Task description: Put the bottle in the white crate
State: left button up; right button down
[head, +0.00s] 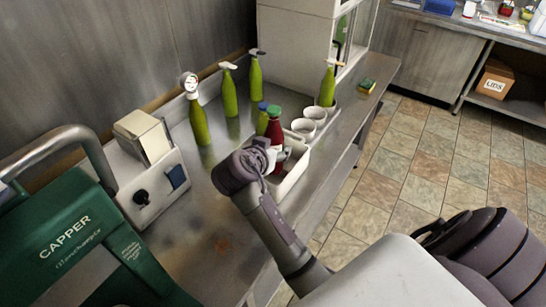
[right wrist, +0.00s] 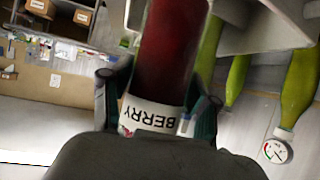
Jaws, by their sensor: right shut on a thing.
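The bottle (head: 275,128) is dark red with a green cap and a white label. In the head view it stands roughly upright at the near left part of the white crate (head: 294,180). My right gripper (head: 268,152) is shut on it. The right wrist view shows the red bottle (right wrist: 172,55) between the fingers, with "BERRY" on its label. Its lower end is hidden in the head view, so I cannot tell whether it touches the crate floor. My left gripper is not in view.
Several white cups (head: 304,128) line the crate's far part. A green bottle (head: 327,86) is at its far end; other green bottles (head: 229,92) stand along the wall. A blue-capped bottle (head: 262,119) is close beside the held one. A green capper machine (head: 85,240) fills the lower left.

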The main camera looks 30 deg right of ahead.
jog(key=shift+w+f, duration=0.1)
jog(key=shift+f, duration=0.05)
notch_tip(320, 180, down, 4)
jog(key=shift+r+p, duration=0.2)
jog(key=shift+p, duration=0.45)
jog(key=shift+f+b, duration=0.6)
jog(key=shift+f, duration=0.1)
jog(key=shift+c, duration=1.4)
grip_release()
jog(key=shift+a, duration=0.1)
